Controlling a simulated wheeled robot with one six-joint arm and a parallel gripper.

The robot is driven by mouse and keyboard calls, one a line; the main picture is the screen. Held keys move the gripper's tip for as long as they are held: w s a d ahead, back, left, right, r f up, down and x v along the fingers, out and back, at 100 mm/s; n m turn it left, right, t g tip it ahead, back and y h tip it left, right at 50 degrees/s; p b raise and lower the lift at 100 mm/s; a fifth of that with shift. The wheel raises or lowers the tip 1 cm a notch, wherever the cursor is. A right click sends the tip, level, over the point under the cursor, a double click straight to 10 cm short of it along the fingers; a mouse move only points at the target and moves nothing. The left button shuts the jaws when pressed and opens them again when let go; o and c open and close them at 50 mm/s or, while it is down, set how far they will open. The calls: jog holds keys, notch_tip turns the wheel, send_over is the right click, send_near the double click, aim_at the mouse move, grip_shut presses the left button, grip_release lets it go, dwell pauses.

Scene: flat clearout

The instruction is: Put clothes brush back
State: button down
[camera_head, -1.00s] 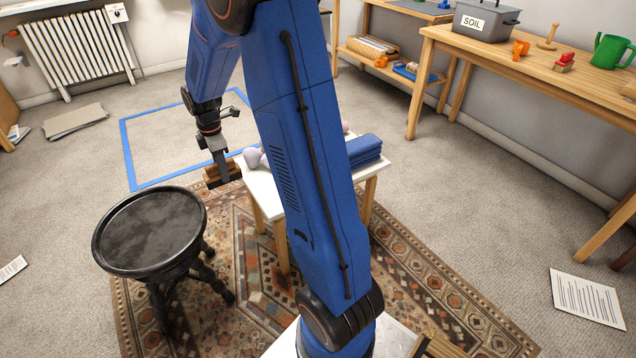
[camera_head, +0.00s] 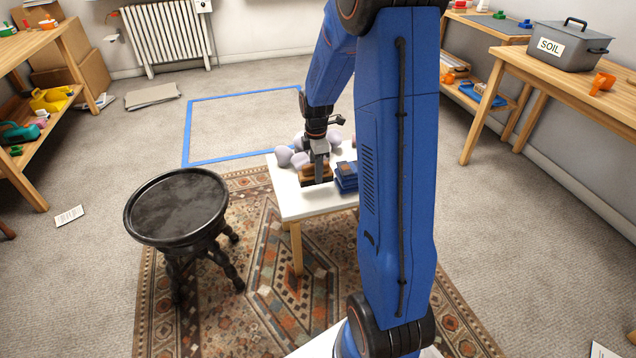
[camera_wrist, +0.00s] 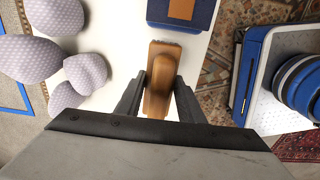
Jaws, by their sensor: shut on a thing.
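My gripper (camera_head: 319,174) is shut on the clothes brush (camera_head: 315,172), a brown wooden brush with lighter bristles. In the wrist view the brush (camera_wrist: 160,82) sits between the two dark fingers (camera_wrist: 158,98), its long side pointing away from the wrist. I cannot tell whether the brush touches the table top.
Several pale, rounded, dotted objects (camera_head: 284,156) crowd the table's far left part. A black round stool (camera_head: 178,207) stands left of the table on the patterned rug (camera_head: 263,257). A blue outline (camera_head: 187,130) marks bare floor behind. The table's front left corner is clear.

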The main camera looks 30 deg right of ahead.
jog(key=shift+f, duration=2.4)
jog(key=shift+f, duration=0.1)
jog(key=c, duration=1.2)
grip_release()
